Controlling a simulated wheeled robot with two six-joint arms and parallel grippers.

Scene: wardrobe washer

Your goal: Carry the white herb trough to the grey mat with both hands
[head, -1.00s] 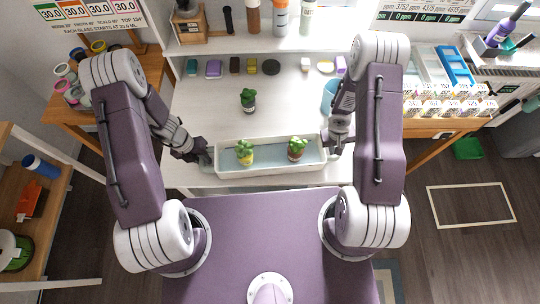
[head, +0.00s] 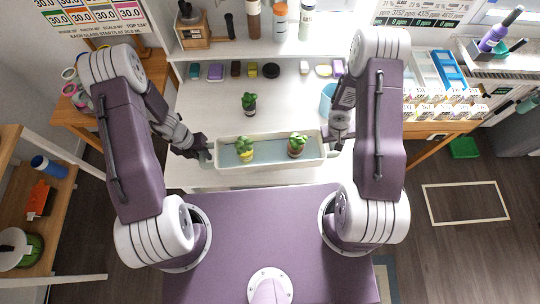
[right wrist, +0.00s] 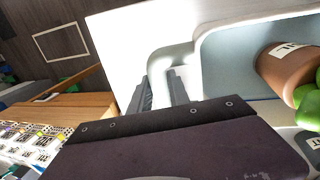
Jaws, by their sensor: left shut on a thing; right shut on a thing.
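The white herb trough (head: 230,170) is a long, pale tray in front of my body, by the front edge of the white table. Two small potted herbs stand in it: one in a yellow pot (head: 245,155) and one in a brown pot (head: 296,152). My left gripper (head: 207,154) is shut on its left end. My right gripper (head: 329,142) is shut on its right end; the right wrist view shows the fingers (right wrist: 162,90) at the trough's end handle (right wrist: 172,58). The trough looks roughly level; I cannot tell its height above the table. I cannot identify the grey mat.
A potted herb in a dark pot (head: 250,110) stands on the white table (head: 200,110) behind the trough. Small coloured blocks line the table's back. A wooden side table (head: 425,127) stands at right.

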